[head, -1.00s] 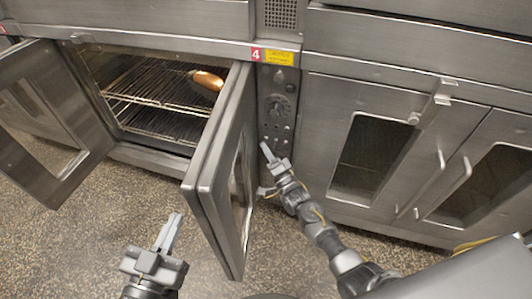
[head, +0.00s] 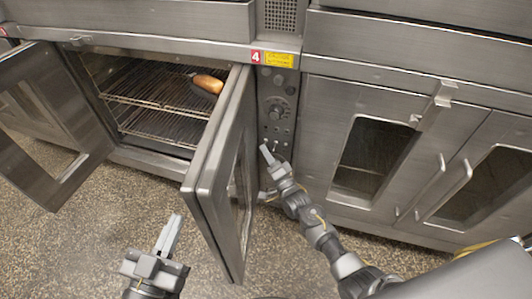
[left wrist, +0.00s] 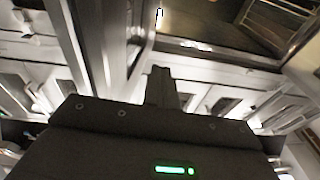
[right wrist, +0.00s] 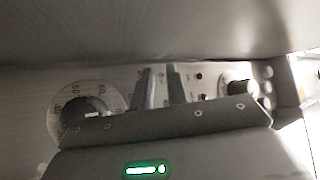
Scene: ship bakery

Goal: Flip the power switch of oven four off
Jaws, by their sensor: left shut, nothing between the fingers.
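Oven four's control panel (head: 277,105) is the narrow dark strip under the red "4" label (head: 257,56). It has a large dial (head: 277,109) with small switches and knobs below. My right gripper (head: 267,151) is at the panel's lower part. In the right wrist view its two fingers (right wrist: 162,88) stand a little apart, pointing at the panel between the dial (right wrist: 78,108) and a round knob (right wrist: 238,84). Small switches (right wrist: 200,97) show beside the fingers. I cannot tell which is the power switch, or its position. My left gripper (head: 170,235) is shut and empty above the floor.
The oven's left door (head: 50,125) and right door (head: 222,180) stand open; the right one juts out between my grippers. A brown loaf (head: 207,84) lies on the upper rack (head: 150,88). A closed neighbouring oven (head: 325,140) stands right. Speckled floor (head: 90,240) is clear.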

